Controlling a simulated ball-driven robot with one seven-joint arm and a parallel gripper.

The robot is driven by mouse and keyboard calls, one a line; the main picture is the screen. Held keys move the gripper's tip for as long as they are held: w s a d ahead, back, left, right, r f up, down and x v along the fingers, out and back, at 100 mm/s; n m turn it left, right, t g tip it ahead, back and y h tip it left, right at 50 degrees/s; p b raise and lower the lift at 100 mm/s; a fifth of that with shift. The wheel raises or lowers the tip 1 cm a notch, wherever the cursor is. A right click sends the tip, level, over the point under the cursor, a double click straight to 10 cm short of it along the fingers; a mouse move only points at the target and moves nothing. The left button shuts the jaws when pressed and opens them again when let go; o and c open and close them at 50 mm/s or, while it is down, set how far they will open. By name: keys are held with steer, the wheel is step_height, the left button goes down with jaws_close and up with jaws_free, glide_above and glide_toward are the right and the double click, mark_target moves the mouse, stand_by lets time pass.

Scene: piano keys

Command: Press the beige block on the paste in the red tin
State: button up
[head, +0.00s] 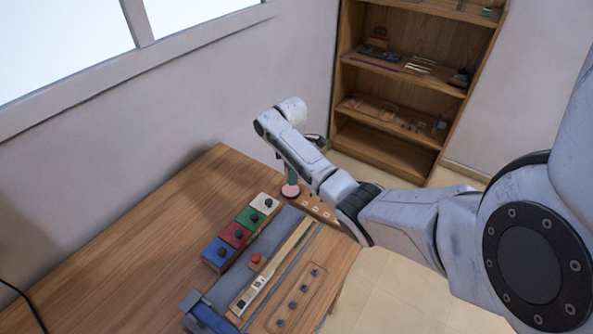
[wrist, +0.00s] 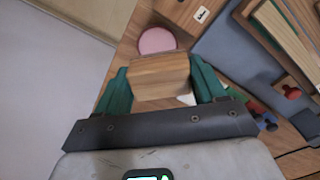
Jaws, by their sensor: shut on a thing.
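My gripper (wrist: 160,84) has green fingers and is shut on a beige wooden block, the beige block (wrist: 160,70), in the wrist view. A round pink top, which looks like the paste in the red tin (wrist: 157,40), shows just beyond the block. In the head view the tin (head: 290,191) is a small pink and red round thing near the table's far end. My gripper (head: 293,176) is over or beside it there; the block cannot be made out. Whether block and paste touch cannot be told.
A row of blue (head: 217,251), red (head: 236,234), green (head: 250,218) and white (head: 265,203) blocks with dark knobs stands beside a grey strip. A long wooden rail (head: 280,262) lies right of them. A shelf (head: 390,145) stands behind.

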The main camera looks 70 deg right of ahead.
mark_target(291, 190)
steer(key=shift+w+d+f+n, duration=0.15)
steer(key=shift+w+n, duration=0.1)
steer(key=shift+n, duration=0.05)
step_height(291, 190, down, 6)
steer(key=b, duration=0.5)
steer(key=shift+b, duration=0.35)
steer(key=shift+s+f, duration=0.1)
steer(key=shift+f, duration=0.35)
stand_by(2.0)
steer(key=shift+r, duration=0.1)
step_height(291, 190, up, 7)
steer(key=p, duration=0.6)
steer(key=shift+p, duration=0.4)
stand_by(0.7)
